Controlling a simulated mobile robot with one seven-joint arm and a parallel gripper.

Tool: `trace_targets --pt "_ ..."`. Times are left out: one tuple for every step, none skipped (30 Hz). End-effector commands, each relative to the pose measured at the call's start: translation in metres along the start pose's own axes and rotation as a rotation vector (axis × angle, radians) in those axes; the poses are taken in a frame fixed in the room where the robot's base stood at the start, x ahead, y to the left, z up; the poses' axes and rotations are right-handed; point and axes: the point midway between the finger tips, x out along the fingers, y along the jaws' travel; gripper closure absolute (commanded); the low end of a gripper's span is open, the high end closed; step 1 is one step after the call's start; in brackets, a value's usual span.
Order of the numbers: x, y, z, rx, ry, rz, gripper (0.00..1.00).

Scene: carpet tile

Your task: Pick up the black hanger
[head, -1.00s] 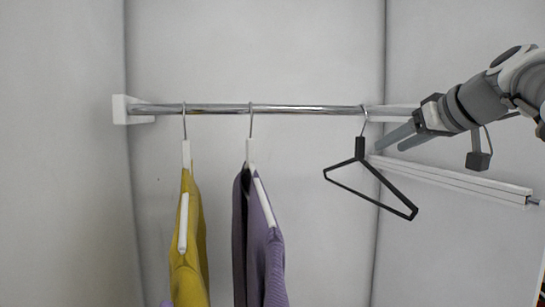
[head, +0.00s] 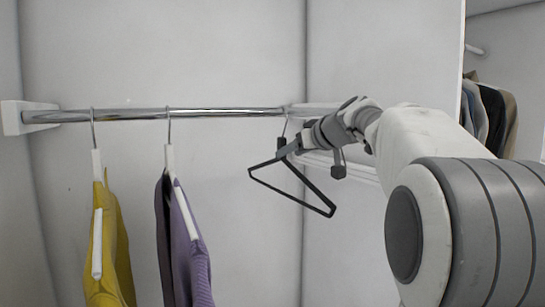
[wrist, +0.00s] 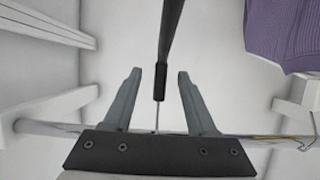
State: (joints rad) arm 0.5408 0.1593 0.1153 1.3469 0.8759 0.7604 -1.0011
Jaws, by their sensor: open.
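The black hanger (head: 293,187) hangs empty by its metal hook from the chrome rail, near the rail's right end. Its frame is tilted in the head view. My gripper (head: 286,151) is at the hanger's neck, just below the rail. In the wrist view my gripper (wrist: 156,72) is open, with one finger on each side of the hanger's dark neck (wrist: 160,82). Gaps show between the neck and both fingers. The thin hook runs down toward the rail behind the gripper body.
The chrome rail (head: 220,112) spans the closet. A yellow garment (head: 122,250) and a purple garment (head: 187,245) hang to the left on white hangers. A white ledge (head: 345,166) lies behind my arm. More clothes (head: 490,120) hang at far right.

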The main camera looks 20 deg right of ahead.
Motion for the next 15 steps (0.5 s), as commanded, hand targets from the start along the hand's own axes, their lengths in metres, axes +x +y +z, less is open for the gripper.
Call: trace_targets --pt "0.003 0.000 -0.001 0.000 0.000 -0.001 0.43" --pt "0.005 -0.001 -0.002 0.000 0.000 -0.001 0.43" --pt "0.010 -0.001 -0.003 0.000 -0.001 -0.002 0.43" --pt "0.014 -0.002 -0.004 0.000 -0.002 -0.003 0.43" --pt "0.019 -0.002 -0.004 0.000 -0.002 -0.003 0.43" --pt "0.026 -0.002 -0.005 0.000 -0.002 -0.003 0.43" --pt "0.030 -0.003 -0.005 0.000 -0.002 -0.003 0.43" --pt "0.035 -0.002 -0.005 0.001 -0.002 -0.002 0.43" --pt "0.040 -0.002 -0.004 0.000 -0.002 -0.002 0.43" --pt "0.044 -0.002 -0.004 0.000 -0.001 -0.002 0.43" --pt "0.047 -0.002 -0.004 0.000 -0.001 -0.002 0.43" --pt "0.050 -0.002 -0.004 0.000 0.000 -0.001 0.43" --pt "0.051 -0.002 -0.004 0.000 0.000 -0.001 0.43" --pt "0.052 -0.002 -0.003 -0.001 0.001 -0.001 0.43" --pt "0.052 -0.002 -0.003 -0.001 0.001 -0.001 0.43"
